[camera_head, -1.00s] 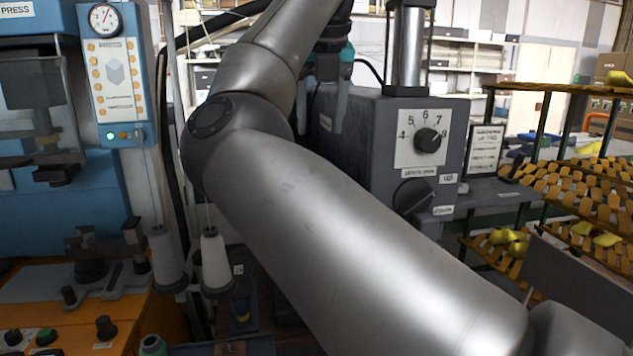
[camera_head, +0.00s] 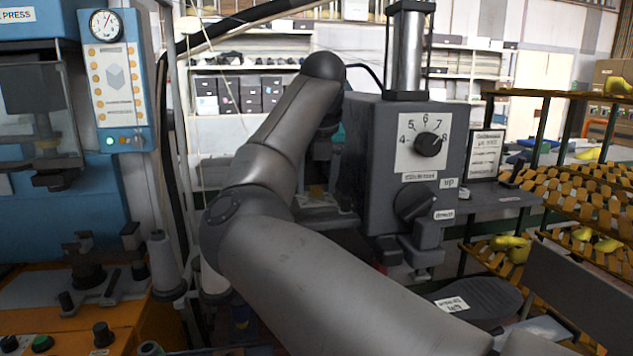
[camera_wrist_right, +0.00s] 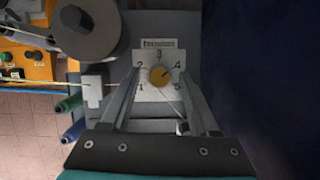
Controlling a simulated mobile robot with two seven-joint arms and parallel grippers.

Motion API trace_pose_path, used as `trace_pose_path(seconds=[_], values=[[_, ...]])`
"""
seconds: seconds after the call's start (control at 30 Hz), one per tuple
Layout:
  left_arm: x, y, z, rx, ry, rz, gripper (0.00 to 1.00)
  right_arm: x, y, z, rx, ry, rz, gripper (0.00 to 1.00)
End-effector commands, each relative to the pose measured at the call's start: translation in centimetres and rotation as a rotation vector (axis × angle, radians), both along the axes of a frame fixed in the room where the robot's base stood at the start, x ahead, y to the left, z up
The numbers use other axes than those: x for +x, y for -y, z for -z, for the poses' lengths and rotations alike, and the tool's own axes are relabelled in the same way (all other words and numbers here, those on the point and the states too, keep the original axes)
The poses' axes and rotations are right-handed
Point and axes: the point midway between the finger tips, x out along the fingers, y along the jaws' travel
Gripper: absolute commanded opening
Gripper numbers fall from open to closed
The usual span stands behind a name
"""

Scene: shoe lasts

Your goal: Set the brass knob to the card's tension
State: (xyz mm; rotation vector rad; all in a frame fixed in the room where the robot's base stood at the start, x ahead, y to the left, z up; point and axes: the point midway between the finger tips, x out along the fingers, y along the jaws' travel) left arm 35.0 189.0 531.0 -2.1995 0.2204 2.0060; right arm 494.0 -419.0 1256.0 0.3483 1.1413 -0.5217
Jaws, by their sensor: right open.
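The brass knob (camera_wrist_right: 158,78) sits on a white dial plate numbered 1 to 5 in the right wrist view. Its dark mark points up and right, about toward the 4. My right gripper (camera_wrist_right: 160,72) is open, its fingers on either side of the knob in the picture; I cannot tell whether they touch it. In the head view my right arm (camera_head: 275,165) reaches down beside the grey machine, and its fingertips are hard to make out. A framed card (camera_head: 486,155) stands right of that machine; its print is too small to read. My left gripper is not in view.
The grey machine (camera_head: 375,165) carries a black knob (camera_head: 428,144) on a larger-numbered dial and a black lever knob (camera_head: 413,203). A blue press (camera_head: 75,205) and thread cones (camera_head: 162,262) stand at left. Racks of yellow lasts (camera_head: 511,247) stand at right.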

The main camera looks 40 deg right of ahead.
Motion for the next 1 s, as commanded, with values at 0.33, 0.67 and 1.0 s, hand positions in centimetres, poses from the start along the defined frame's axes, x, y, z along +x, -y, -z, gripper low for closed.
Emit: trace_pose_path(seconds=[0.33, 0.67, 1.0], values=[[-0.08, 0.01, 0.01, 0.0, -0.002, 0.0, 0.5, -0.02, -0.01, -0.05, 0.0, 0.0, 0.0, 0.29], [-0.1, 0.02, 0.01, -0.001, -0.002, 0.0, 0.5, -0.02, 0.0, -0.06, 0.0, 0.0, 0.0, 0.0], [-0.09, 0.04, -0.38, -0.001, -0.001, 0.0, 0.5, 0.03, -0.12, -0.15, 0.002, -0.002, 0.058, 0.0]])
